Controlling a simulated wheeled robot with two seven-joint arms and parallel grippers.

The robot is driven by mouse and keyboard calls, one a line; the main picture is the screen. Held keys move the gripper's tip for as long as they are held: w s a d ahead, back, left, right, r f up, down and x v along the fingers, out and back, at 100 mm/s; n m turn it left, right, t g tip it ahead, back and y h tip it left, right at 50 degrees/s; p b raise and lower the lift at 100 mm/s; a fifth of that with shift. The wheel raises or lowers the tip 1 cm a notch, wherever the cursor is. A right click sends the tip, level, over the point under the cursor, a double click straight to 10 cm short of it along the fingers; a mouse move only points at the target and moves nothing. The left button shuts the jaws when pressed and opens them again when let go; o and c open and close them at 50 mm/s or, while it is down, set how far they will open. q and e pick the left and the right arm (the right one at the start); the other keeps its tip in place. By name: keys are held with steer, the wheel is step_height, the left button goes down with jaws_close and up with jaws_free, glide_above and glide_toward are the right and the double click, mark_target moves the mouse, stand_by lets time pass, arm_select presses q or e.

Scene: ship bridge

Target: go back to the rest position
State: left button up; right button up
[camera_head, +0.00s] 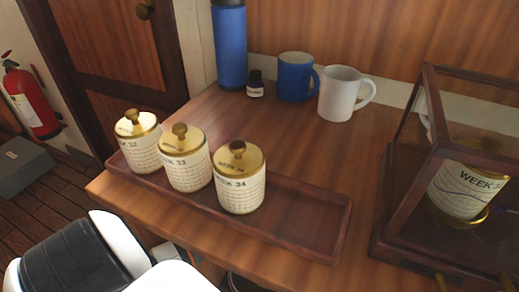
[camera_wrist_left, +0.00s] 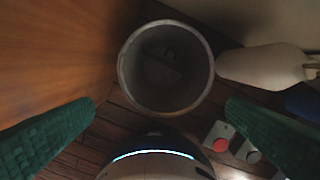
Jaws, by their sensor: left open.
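My left gripper (camera_wrist_left: 161,102) is open and empty, its green fingers wide apart in the left wrist view. It hangs over a round grey bin (camera_wrist_left: 125,75) on the plank floor, and nothing is between the fingers. In the head view my white and black arm shows at the lower left, but the gripper itself is out of frame. My right gripper is in neither view.
A wooden tray (camera_head: 300,221) on the table holds canisters week 32 (camera_head: 140,150), week 33 (camera_head: 187,170) and week 34 (camera_head: 239,192). A glass case (camera_head: 415,200) holds another canister (camera_head: 455,193). Blue (camera_head: 295,78) and white (camera_head: 338,97) mugs stand behind.

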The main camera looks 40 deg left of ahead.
arm_select(q)
steer(key=shift+r, duration=0.85)
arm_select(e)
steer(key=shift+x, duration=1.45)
